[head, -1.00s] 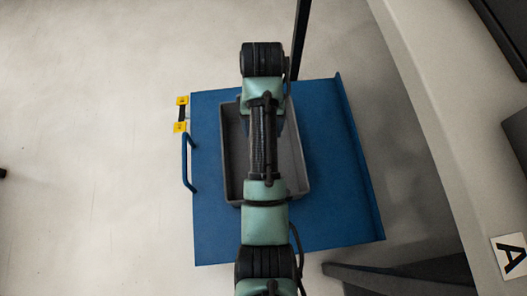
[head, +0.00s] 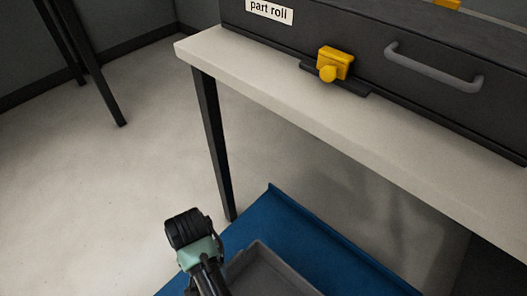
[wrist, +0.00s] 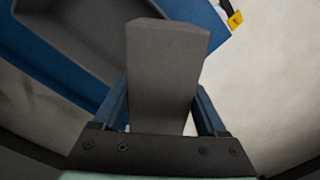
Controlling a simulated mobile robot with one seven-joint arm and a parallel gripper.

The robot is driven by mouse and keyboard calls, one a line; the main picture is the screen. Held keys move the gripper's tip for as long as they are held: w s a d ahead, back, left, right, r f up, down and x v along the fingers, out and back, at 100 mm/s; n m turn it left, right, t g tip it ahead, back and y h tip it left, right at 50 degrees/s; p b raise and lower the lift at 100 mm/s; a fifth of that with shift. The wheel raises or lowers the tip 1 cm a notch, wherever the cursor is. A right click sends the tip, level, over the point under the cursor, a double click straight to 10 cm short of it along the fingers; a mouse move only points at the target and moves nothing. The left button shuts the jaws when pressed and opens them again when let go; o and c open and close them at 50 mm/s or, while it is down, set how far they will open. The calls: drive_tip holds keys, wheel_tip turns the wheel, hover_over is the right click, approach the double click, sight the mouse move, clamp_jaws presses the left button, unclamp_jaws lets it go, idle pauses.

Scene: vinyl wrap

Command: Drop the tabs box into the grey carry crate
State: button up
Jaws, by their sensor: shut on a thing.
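My gripper (wrist: 162,108) shows in the wrist view with its two blue fingers on either side of a plain grey box, the tabs box (wrist: 164,65). It is shut on the box, which sticks out beyond the fingers. No marking shows on the box's visible face. The grey carry crate (wrist: 70,28) lies at the upper left of the wrist view, partly behind the box. The crate's far part also shows at the bottom of the head view (head: 268,272), with no contents visible there. The gripper and box are outside the head view.
The crate stands on a blue cart (head: 310,235). A pale bench (head: 340,130) stands behind it, carrying a dark drawer unit (head: 370,55) labelled "part roll" with a yellow latch (head: 334,63). A yellow piece (wrist: 235,20) is at the wrist view's upper right. Open floor lies left.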

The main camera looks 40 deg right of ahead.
drive_tip(key=s+d+f+m+p, duration=0.25)
drive_tip(key=s+d+m, duration=0.25)
drive_tip(key=s+m, duration=0.25)
drive_tip(key=s+d+f+m+p, duration=0.1)
drive_tip(key=s+d+f+m, duration=0.2)
drive_tip(key=s+d+m, duration=0.4)
wheel_tip(320, 180, down, 6)
drive_tip(key=a+m+b, duration=0.1)
drive_tip(key=a+b, duration=0.1)
drive_tip(key=b, duration=0.5)
drive_tip(key=shift+w+r, duration=0.2)
drive_tip(key=shift+w, duration=0.1)
drive_tip(key=o, duration=1.5)
wheel_tip(320, 180, up, 13)
drive_tip(key=p, duration=0.6)
drive_tip(key=shift+p, duration=0.4)
